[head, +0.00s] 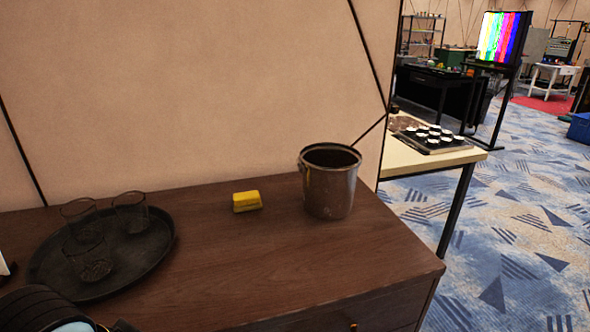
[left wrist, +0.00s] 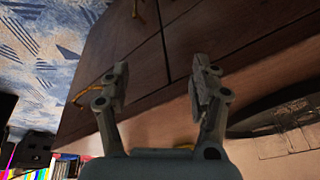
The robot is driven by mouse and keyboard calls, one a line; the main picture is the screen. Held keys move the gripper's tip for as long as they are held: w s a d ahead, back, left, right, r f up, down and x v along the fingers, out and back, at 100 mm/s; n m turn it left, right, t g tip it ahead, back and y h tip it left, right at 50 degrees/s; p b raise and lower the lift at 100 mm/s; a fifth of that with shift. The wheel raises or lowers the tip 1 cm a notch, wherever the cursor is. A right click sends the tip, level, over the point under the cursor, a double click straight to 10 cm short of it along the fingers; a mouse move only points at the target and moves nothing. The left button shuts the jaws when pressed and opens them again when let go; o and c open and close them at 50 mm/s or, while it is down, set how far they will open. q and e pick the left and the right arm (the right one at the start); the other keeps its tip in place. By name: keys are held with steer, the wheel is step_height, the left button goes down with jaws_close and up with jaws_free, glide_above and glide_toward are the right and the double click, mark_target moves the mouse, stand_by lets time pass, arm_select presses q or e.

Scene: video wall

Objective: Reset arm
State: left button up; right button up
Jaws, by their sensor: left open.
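My left gripper (left wrist: 160,84) shows in the left wrist view with its two fingers spread apart and nothing between them. Behind the fingers is the dark brown wooden cabinet (left wrist: 140,38), with drawer seams and brass-coloured handles. The fingers do not appear to touch it. In the head view a dark rounded part of my arm (head: 38,308) shows at the bottom left corner, in front of the cabinet. The left fingers cannot be made out there. My right gripper is in neither view.
On the cabinet top (head: 240,270) stand a black round tray (head: 140,265) with three glasses, a yellow block (head: 247,201) and a metal bucket (head: 329,181). A beige wall (head: 190,90) rises behind. The front middle of the top is clear. Patterned carpet (head: 500,235) lies to the right.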

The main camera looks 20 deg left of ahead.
arm_select(q)
steer(key=s+a+f+g+b, duration=0.1)
steer(key=s+f+b, duration=0.15)
steer(key=f, duration=1.05)
steer(key=s+a+f+b, duration=0.1)
steer(key=s+f+b, duration=0.15)
steer(key=f, duration=1.15)
steer(key=s+f+g+b, duration=0.1)
steer(key=s+f+b, duration=0.1)
steer(key=s+f, duration=1.3)
steer(key=shift+s+a+f, duration=0.25)
steer(key=shift+s+a, duration=0.15)
steer(key=shift+s, duration=0.5)
